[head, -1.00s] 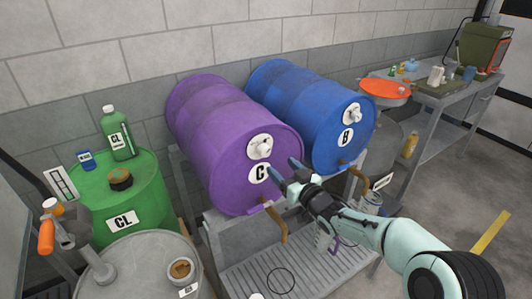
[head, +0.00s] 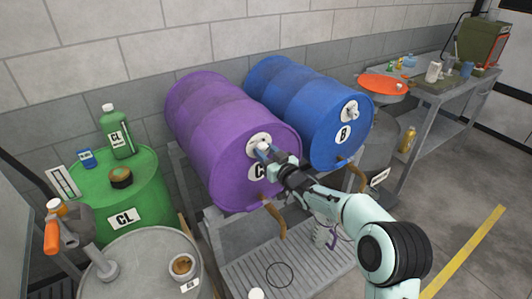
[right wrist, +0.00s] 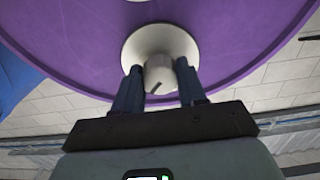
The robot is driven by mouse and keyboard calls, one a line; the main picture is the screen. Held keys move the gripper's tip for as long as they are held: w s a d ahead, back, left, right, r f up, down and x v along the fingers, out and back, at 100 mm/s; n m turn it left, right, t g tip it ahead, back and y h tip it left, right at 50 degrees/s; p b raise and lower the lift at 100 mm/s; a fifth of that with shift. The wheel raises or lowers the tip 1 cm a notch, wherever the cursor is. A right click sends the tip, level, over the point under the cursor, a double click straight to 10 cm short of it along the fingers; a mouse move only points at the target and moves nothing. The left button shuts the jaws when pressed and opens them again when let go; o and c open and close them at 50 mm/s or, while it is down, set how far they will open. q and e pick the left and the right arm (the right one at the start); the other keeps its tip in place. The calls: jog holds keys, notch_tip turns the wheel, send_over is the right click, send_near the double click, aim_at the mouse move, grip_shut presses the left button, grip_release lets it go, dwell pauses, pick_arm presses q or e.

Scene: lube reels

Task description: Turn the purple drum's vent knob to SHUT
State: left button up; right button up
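The purple drum (head: 225,130) lies on its side on a metal rack, its round end facing the front right. Its pale vent knob (head: 257,142) sits on a white round plate on that end, partly hidden by my right gripper (head: 264,149). In the right wrist view the knob (right wrist: 160,72) stands between the two blue fingers of my right gripper (right wrist: 160,88), with a dark mark on its face. The fingers are apart, one on each side; I cannot tell whether they touch it. The SHUT marking cannot be read. My left gripper is out of view.
A blue drum (head: 310,110) with a similar knob (head: 350,110) lies to the right. Brown taps (head: 276,220) hang below the drum ends, above a grated tray (head: 250,275). A green drum (head: 145,195) and a grey drum (head: 140,262) stand at left.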

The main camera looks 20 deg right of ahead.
jog(key=shift+c, duration=0.8)
jog(key=shift+f+n+b, duration=0.1)
jog(key=shift+n+b, duration=0.4)
jog(key=shift+b, duration=0.25)
jog(key=n+b, duration=0.6)
jog(key=n, duration=0.1)
jog(key=shift+n+b, duration=0.4)
jog(key=n+b, duration=0.2)
jog(key=n, duration=0.1)
jog(key=shift+d+n, duration=0.1)
jog(key=shift+n, duration=0.2)
jog(key=n+b, duration=0.2)
jog(key=n, duration=0.1)
jog(key=shift+n, duration=0.4)
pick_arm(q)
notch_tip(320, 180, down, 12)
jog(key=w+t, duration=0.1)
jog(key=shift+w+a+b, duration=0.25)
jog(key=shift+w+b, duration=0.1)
pick_arm(e)
jog(key=shift+n, duration=0.9)
